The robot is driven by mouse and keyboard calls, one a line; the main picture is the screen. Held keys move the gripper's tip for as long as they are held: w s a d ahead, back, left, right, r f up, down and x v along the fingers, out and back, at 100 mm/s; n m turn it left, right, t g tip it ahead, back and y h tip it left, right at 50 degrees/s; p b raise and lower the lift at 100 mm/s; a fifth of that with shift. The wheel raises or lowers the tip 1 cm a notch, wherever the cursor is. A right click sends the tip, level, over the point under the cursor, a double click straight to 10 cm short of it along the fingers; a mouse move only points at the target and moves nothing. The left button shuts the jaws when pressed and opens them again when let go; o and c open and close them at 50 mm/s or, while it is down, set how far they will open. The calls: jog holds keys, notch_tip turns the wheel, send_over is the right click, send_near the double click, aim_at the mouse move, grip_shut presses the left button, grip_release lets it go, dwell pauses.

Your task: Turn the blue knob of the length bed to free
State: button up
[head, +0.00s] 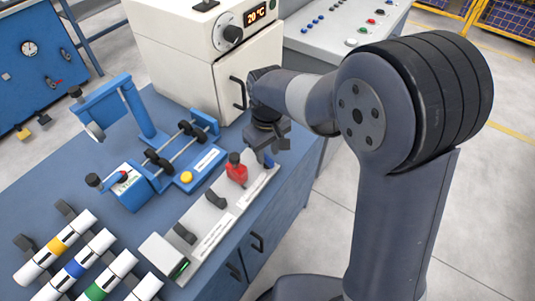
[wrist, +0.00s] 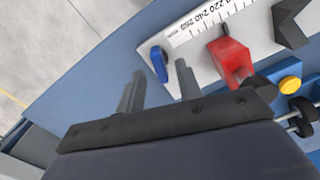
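The length bed (head: 213,215) is a long pale bar with a printed scale, lying along the front edge of the blue bench. Its blue knob (head: 268,160) sits at the far end, partly hidden by my gripper (head: 272,143) in the head view. In the wrist view, the blue knob (wrist: 160,65) is an elongated handle at the end of the white bed (wrist: 208,55). My gripper (wrist: 159,70) is open, with its two fingers apart and the knob seen between their tips. I cannot tell whether the fingers touch it.
A red block (head: 236,169) stands on the bed close to the knob; it also shows in the wrist view (wrist: 231,58). A blue roller fixture with a yellow button (head: 186,177) is behind. A white oven (head: 205,60) stands beyond. Striped pipes (head: 75,268) lie at the near left.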

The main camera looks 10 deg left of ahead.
jog(key=shift+f, duration=1)
grip_shut()
